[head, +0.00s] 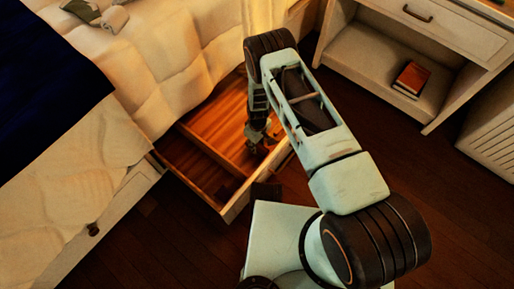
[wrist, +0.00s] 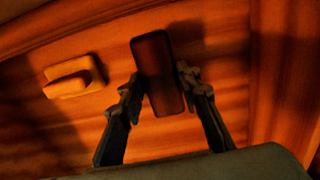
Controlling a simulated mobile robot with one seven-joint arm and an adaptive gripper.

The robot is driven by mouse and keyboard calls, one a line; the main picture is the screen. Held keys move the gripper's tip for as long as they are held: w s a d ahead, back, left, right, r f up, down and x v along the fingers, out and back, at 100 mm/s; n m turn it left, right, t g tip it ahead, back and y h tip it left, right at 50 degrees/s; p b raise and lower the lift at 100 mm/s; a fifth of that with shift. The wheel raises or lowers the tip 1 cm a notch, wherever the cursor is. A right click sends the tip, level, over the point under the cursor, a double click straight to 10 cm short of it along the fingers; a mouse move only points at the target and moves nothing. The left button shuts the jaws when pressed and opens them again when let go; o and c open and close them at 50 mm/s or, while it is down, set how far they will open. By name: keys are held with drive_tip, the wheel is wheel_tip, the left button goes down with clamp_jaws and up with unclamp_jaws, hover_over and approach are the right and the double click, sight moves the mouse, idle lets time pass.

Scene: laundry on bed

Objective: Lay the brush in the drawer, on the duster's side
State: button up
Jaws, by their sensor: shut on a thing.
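The open drawer (head: 206,192) has a wooden floor and a divider (head: 212,150) that splits it into a wider and a narrower compartment. My gripper (head: 257,140) is low inside the wider compartment, on the right of the divider. In the wrist view my gripper (wrist: 160,95) is shut on a dark, rounded block, which I take as the brush (wrist: 160,70). A yellow-orange block with a raised piece on top, apparently the duster (wrist: 76,78), lies on the drawer floor to its left, apart from it. I cannot tell whether the brush touches the floor.
The bed (head: 160,60) with pale quilted bedding borders the drawer on the left. A nightstand (head: 405,50) with a red book (head: 411,78) on its shelf stands at the back right. In the wrist view a drawer wall (wrist: 262,75) runs along the right. Dark floor (head: 410,150) is open on the right.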

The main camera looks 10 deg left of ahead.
sight(258, 146)
drive_tip(key=shift+f, duration=1.1)
drive_tip(key=shift+f, duration=0.2)
drive_tip(key=o, duration=1.3)
drive_tip(key=shift+o, duration=0.2)
drive_tip(key=shift+r, duration=0.1)
wheel_tip(258, 146, up, 12)
drive_tip(key=p, duration=0.4)
drive_tip(key=shift+r, duration=0.15)
